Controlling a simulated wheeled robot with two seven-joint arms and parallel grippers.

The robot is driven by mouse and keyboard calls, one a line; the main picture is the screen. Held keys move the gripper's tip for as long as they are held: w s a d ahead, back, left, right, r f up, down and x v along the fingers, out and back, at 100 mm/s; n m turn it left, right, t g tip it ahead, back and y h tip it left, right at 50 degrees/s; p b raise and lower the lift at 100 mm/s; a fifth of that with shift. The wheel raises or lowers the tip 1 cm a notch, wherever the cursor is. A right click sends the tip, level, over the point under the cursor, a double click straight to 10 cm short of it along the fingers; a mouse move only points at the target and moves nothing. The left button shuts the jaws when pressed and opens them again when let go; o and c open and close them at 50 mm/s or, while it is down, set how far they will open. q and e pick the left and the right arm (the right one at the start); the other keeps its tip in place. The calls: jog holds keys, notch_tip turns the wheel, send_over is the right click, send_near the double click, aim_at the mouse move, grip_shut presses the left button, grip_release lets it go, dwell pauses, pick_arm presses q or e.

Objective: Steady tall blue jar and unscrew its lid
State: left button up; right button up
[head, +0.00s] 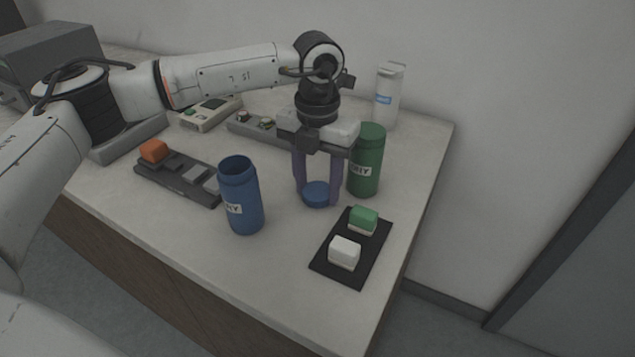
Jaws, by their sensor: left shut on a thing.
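The tall blue jar (241,200) stands upright on the table with its mouth open and no lid on it. A label shows on its lower left side. The round blue lid (317,194) is to the right of the jar, at or just above the tabletop; I cannot tell if it touches. My left gripper (319,193) points down with its two purple fingers around the lid, shut on it. The fingers are apart from the blue jar. My right gripper is not in view.
A green jar (366,162) stands close behind and right of my left gripper. A black mat (337,272) holds a green and a white block. A dark tray (190,187) with an orange block lies left of the jar. A white bottle (387,97) stands at the back.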

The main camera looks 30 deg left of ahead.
aim_at(318, 191)
pick_arm(q)
jog(key=o, duration=1.2)
jog(key=shift+f, duration=0.1)
notch_tip(318, 191, up, 12)
jog(key=shift+r, duration=0.25)
